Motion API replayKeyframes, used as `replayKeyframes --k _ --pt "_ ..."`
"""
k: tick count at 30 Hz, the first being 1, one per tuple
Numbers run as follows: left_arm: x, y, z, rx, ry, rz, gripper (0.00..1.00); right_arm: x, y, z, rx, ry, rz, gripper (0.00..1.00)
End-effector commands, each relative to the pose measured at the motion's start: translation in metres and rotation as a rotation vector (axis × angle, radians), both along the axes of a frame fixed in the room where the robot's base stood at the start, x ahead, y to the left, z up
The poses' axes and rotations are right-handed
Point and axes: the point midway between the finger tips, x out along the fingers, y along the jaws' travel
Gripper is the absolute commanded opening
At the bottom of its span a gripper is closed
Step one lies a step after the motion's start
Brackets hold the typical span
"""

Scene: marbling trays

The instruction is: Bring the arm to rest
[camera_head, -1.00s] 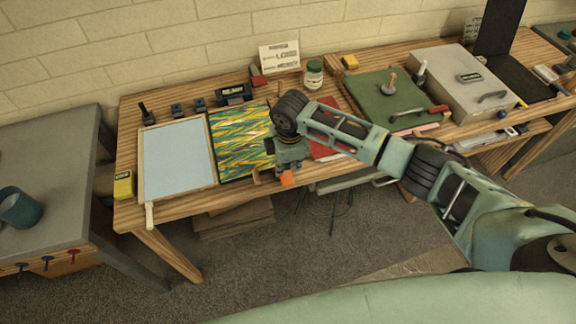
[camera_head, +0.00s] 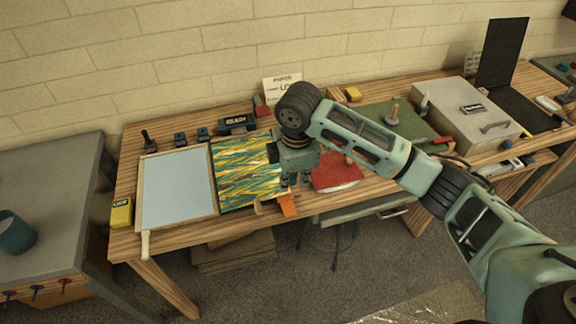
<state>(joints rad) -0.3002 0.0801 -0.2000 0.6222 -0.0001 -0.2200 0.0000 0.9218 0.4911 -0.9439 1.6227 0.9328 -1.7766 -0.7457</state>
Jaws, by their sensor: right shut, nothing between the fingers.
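My right arm comes in from the right. Its pale green links cross in front of the wooden table, and a black round joint sits at the wrist. My right gripper (camera_head: 294,182) points down above the front part of the table, between the marbled sheet (camera_head: 245,172) and the red item (camera_head: 335,174). It is shut and holds nothing. Its fingertips are small and partly dark in this view, so I cannot tell how high they are above the table. My left gripper is not in view.
A shallow framed tray (camera_head: 217,196) lies left of the marbled sheet. An orange piece (camera_head: 288,205) is at the table's front edge. A green board (camera_head: 372,115) and a grey metal box (camera_head: 466,111) are on the right. A grey side table (camera_head: 50,190) holds a teal cup (camera_head: 14,232).

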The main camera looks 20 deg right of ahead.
Motion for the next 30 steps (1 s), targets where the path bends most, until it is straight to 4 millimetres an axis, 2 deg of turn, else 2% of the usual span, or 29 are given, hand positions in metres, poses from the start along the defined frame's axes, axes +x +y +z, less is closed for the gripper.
replayKeyframes --k 6,9,11,15,20,25,30 --pt "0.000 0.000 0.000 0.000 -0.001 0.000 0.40 -0.001 0.001 -0.002 0.003 0.001 -0.001 0.00" --pt "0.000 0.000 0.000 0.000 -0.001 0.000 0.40 -0.010 0.010 -0.012 0.023 0.002 -0.011 0.00" --pt "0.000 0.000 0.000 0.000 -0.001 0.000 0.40 -0.022 0.021 -0.023 0.050 0.000 -0.029 0.00" --pt "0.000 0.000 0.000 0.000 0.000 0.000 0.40 -0.059 0.053 -0.051 0.153 -0.011 -0.126 0.00" --pt "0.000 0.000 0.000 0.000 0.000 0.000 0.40 -0.101 0.073 -0.072 0.277 -0.028 -0.322 0.00" --pt "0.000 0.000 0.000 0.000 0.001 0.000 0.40 -0.144 0.067 -0.086 0.372 -0.042 -0.599 0.00" --pt "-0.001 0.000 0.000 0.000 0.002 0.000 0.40 -0.183 0.036 -0.094 0.402 -0.065 -0.895 0.00"
